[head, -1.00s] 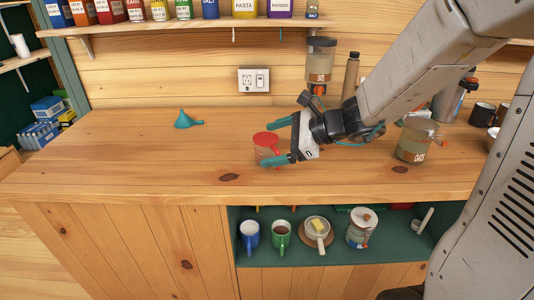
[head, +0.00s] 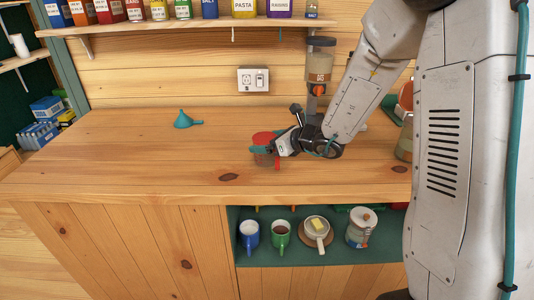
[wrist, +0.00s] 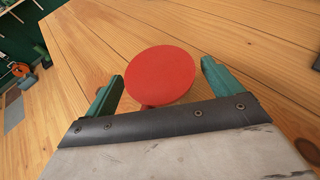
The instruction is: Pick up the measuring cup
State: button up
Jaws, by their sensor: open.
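The measuring cup, with a flat round red top (head: 263,136) and a red part low at its right side, stands upright on the wooden counter. In the wrist view its red top (wrist: 160,75) fills the space between the two teal fingers. My gripper (head: 257,148) is open around the cup, with one finger on each side; it also shows in the wrist view (wrist: 162,73). A finger hides part of the cup's body in the head view. I cannot tell whether either finger touches it.
A teal funnel (head: 185,119) lies on the counter to the left, with clear wood around it. A dispenser (head: 319,68) hangs on the wall behind my arm. Mugs, a butter pan (head: 317,231) and a lidded jar (head: 361,228) stand on the green shelf below.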

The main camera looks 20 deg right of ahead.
jog(key=c, duration=1.1)
jog(key=shift+r, duration=0.15)
